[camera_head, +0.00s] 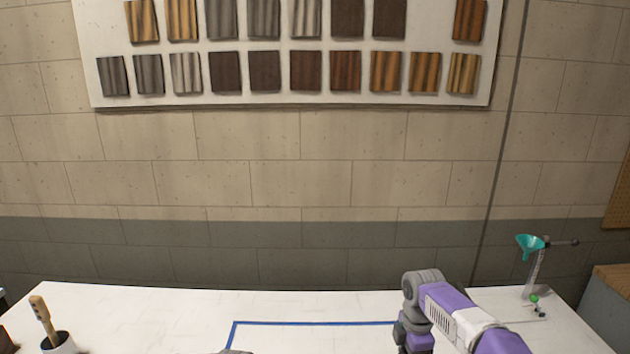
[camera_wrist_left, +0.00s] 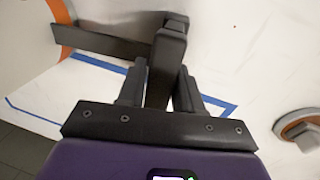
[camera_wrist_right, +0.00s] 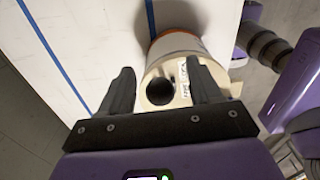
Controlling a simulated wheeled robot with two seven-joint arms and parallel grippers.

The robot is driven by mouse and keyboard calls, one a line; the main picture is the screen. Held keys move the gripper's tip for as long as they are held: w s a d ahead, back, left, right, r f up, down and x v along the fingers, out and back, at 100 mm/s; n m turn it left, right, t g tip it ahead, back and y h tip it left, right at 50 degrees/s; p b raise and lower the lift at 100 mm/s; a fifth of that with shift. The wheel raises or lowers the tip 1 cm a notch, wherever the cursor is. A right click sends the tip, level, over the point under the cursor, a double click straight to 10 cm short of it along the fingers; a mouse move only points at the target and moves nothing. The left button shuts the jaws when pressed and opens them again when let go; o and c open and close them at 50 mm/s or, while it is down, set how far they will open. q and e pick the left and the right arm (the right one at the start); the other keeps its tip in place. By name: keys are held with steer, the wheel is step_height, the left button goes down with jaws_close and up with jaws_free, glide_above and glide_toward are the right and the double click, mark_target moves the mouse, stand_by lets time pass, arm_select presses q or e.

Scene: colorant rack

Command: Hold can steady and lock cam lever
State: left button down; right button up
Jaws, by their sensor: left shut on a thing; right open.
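In the left wrist view my left gripper (camera_wrist_left: 158,92) is shut on a dark upright lever (camera_wrist_left: 168,48), which looks like the cam lever. A dark flat bar (camera_wrist_left: 105,43) runs left from behind it. In the right wrist view my right gripper (camera_wrist_right: 162,88) is open, its fingers spread at either side of a cream can (camera_wrist_right: 160,70). The can has an orange band, a handwritten label and a round black spot facing the camera. I cannot tell whether the fingers touch it. The head view shows neither the can nor the lever.
Blue tape (camera_head: 310,323) outlines an area on the white table (camera_head: 150,308). A brush in a cup (camera_head: 58,342) stands at the left. A stand with a teal funnel (camera_head: 530,244) is at the right. A round grey and orange object (camera_wrist_left: 299,125) lies at the left wrist view's right edge.

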arm_select(q)
steer(key=shift+d+f, duration=0.1)
steer(key=shift+d, duration=0.05)
steer(key=shift+d, duration=0.15)
arm_select(e)
step_height(320, 180, up, 12)
stand_by(0.4)
arm_select(q)
steer(key=c, duration=0.8)
jaws_free()
steer(key=shift+o, duration=0.7)
